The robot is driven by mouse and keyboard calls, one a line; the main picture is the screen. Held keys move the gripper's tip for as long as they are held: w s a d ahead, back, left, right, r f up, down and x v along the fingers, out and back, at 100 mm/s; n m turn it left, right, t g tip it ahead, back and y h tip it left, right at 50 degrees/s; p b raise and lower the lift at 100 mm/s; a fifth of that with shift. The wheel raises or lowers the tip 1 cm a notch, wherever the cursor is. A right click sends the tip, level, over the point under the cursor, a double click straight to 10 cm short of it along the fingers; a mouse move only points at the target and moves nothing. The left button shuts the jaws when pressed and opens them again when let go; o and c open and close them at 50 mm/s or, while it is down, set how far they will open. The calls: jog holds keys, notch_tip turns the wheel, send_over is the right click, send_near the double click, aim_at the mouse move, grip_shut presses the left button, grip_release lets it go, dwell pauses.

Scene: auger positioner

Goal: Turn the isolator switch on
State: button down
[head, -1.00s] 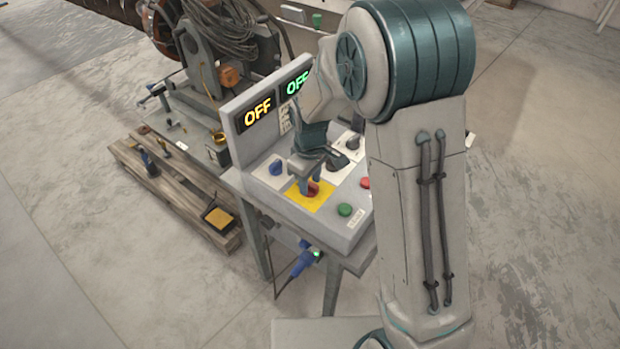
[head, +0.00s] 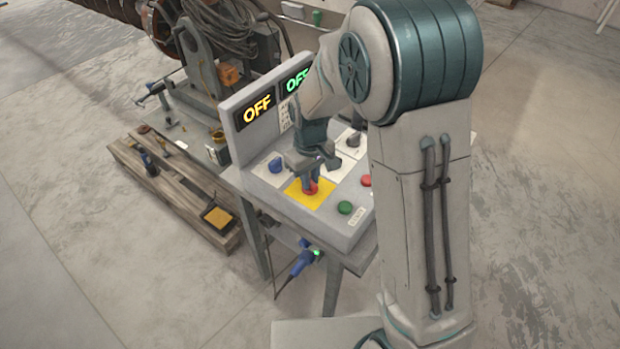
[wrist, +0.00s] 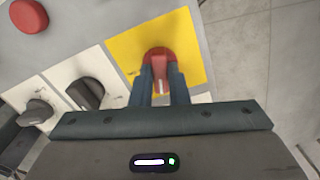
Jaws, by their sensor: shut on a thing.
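The isolator switch is a red rotary knob (wrist: 158,60) on a yellow plate (wrist: 190,32) of the control panel. In the head view the red knob (head: 310,188) shows at the bottom of my gripper, on the yellow plate (head: 318,200). My gripper (wrist: 160,80) is shut on the knob's raised handle, with one finger on each side. In the wrist view the handle points roughly up and down the picture.
Near the knob are a blue knob (head: 276,165), a green button (head: 345,207), a red button (head: 366,181) and dark rotary knobs (wrist: 85,93) on white plates. A blue plug (head: 301,262) hangs under the panel table. A wooden pallet (head: 180,190) lies on the floor at left.

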jog(key=m+b, duration=0.1)
jog(key=m, duration=0.2)
jog(key=shift+m, duration=0.4)
jog(key=m, duration=0.7)
jog(key=shift+b, duration=0.35)
jog(key=shift+m, duration=1.8)
jog(key=c, duration=1.4)
grip_release()
